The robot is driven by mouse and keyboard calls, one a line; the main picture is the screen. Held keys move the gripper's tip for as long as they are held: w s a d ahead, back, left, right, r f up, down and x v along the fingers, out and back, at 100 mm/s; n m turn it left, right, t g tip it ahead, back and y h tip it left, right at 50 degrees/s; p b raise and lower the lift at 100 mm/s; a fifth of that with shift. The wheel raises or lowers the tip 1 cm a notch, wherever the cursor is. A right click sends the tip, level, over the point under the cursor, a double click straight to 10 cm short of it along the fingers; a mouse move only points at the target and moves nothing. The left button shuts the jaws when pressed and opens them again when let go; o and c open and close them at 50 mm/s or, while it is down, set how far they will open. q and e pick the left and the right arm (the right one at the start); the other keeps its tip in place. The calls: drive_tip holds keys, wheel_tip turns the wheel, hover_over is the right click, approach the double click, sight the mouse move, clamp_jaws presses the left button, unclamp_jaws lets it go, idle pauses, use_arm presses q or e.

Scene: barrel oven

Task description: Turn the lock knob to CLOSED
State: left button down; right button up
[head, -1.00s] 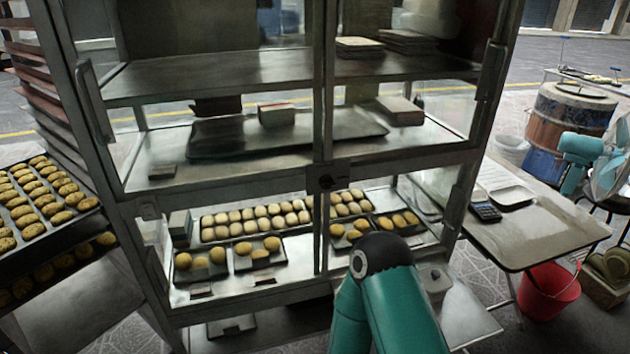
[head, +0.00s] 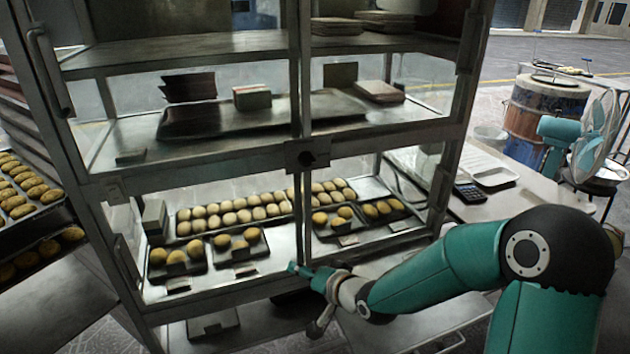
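The lock knob (head: 307,158) is a small dark round knob on a plate, on the metal rail where the upper and lower glass doors of the display cabinet (head: 214,167) meet. Its set position and any label are too small to read. My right arm comes in from the right, and my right gripper (head: 311,276) is at the cabinet's lower front, well below the knob and apart from it. Its fingers are small and partly hidden by the wrist, so I cannot tell whether they are open. My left gripper is not in view.
Trays of buns (head: 236,215) stand behind the lower glass. A door handle (head: 52,72) sticks out at upper left. A rack of buns (head: 33,207) stands left. A side table (head: 520,205) with a calculator (head: 471,193) and a fan (head: 594,140) are right. The knob's front is clear.

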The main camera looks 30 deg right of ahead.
drive_tip(key=d+r+m+t+h+b, duration=0.2)
drive_tip(key=d+r+t, duration=0.3)
drive_tip(key=r, duration=0.6)
drive_tip(key=b, duration=0.1)
approach(311, 164)
use_arm(q)
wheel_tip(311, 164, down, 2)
drive_tip(key=shift+p, duration=1.15)
use_arm(e)
drive_tip(key=shift+m+t+h, duration=0.3)
drive_tip(key=shift+m+t, duration=0.1)
drive_tip(key=w, duration=1)
drive_tip(key=shift+d+f, duration=0.3)
drive_tip(key=shift+f, duration=0.05)
drive_tip(key=shift+c, duration=0.2)
